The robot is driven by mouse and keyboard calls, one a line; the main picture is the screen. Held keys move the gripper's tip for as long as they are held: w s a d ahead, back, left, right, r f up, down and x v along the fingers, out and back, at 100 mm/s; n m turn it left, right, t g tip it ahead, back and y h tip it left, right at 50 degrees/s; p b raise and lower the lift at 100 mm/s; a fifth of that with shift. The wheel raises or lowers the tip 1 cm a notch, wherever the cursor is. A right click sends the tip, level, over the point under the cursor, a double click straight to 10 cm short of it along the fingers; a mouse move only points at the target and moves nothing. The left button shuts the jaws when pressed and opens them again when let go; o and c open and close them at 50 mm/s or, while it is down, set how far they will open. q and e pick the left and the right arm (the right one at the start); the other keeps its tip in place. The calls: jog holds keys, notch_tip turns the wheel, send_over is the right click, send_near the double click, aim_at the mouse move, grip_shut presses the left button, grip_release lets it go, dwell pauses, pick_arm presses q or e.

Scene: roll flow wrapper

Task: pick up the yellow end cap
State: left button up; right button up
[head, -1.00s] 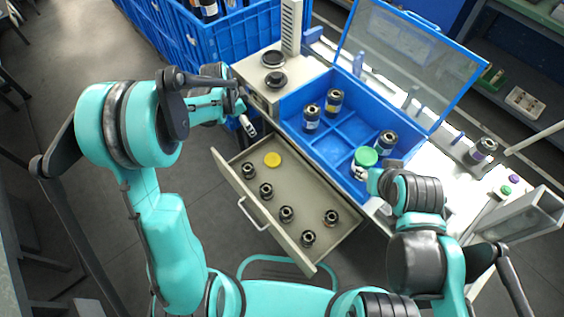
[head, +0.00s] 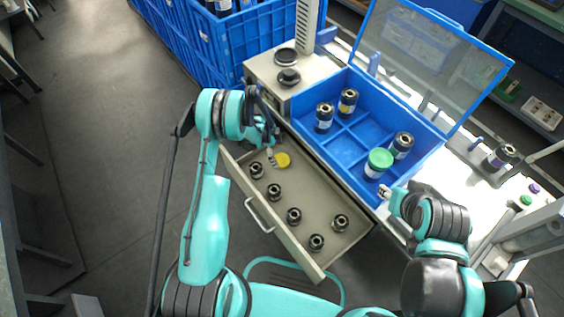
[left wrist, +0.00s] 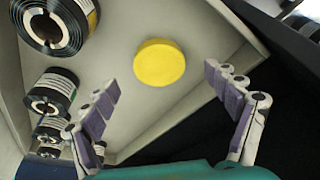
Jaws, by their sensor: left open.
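The yellow end cap (head: 282,160) lies flat in the open drawer (head: 325,262), near its far left corner. In the left wrist view the yellow end cap (left wrist: 159,62) is a round disc on the drawer floor, beyond and between the fingertips. My left gripper (left wrist: 172,92) is open and empty, above the drawer; its fingers do not touch the cap. In the head view my left gripper (head: 271,155) is just left of the cap.
Several dark film rolls (head: 274,191) stand in the drawer, near the cap's side. The blue compartment box (head: 352,138) with its raised clear lid (head: 425,50) sits on the bench above. Blue crates (head: 215,48) stand behind. The drawer walls are close to my left gripper.

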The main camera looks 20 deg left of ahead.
aim_at(282, 160)
pick_arm(q)
jog(key=b+x, duration=0.1)
jog(key=x, duration=0.2)
jog(key=shift+d+f+b, duration=0.3)
jog(key=shift+f, duration=0.05)
jog(key=shift+r, duration=0.1)
jog(key=shift+s, duration=0.1)
jog(key=c, duration=0.9)
